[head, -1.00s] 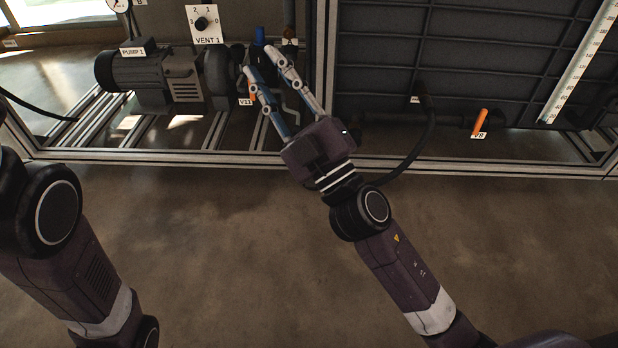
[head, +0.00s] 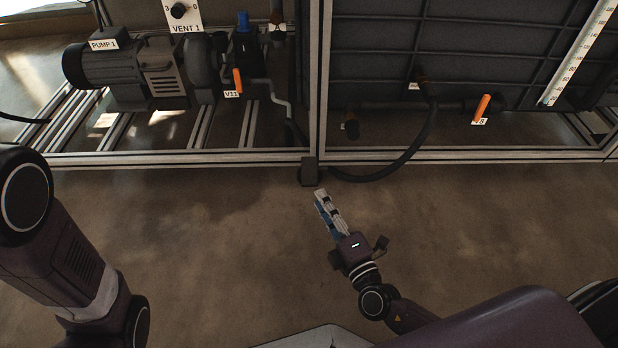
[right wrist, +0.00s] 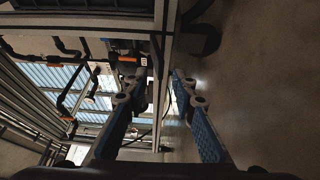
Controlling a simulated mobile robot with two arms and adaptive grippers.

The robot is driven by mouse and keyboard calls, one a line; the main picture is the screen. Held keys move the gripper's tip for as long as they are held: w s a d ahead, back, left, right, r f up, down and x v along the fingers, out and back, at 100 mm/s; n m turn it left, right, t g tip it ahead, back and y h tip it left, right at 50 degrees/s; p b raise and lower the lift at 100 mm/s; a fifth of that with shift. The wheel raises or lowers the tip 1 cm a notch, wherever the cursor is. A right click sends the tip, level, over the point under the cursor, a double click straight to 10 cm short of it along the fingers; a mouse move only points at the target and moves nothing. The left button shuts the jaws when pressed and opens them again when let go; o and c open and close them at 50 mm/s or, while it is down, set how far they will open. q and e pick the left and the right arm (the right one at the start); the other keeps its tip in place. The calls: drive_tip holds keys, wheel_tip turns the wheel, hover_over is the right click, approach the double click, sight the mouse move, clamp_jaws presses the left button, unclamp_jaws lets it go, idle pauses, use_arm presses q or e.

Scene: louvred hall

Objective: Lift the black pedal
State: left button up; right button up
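A small dark block (head: 309,171), which looks like the black pedal, sits low at the foot of the upright post on the metal frame's front rail. My right gripper (head: 321,197) is just below it in the head view, apart from it, pointing up toward it. In the right wrist view the two blue fingers of this gripper (right wrist: 163,76) stand apart with nothing between them. I cannot clearly make out the pedal in that view. My left arm shows at the left of the head view, but its gripper is out of sight.
The frame's front rail (head: 200,156) runs across, with a pump (head: 125,75) behind it at left. A black hose (head: 405,158) loops over the rail right of the block. Orange-handled valves (head: 237,81) (head: 482,107) stand behind. The floor (head: 200,240) in front is clear.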

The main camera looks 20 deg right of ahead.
sight(310, 180)
drive_tip(key=w, duration=0.4)
drive_tip(key=w+a, duration=0.1)
drive_tip(key=w, duration=0.1)
drive_tip(key=shift+r, duration=0.15)
drive_tip(key=shift+w, duration=0.85)
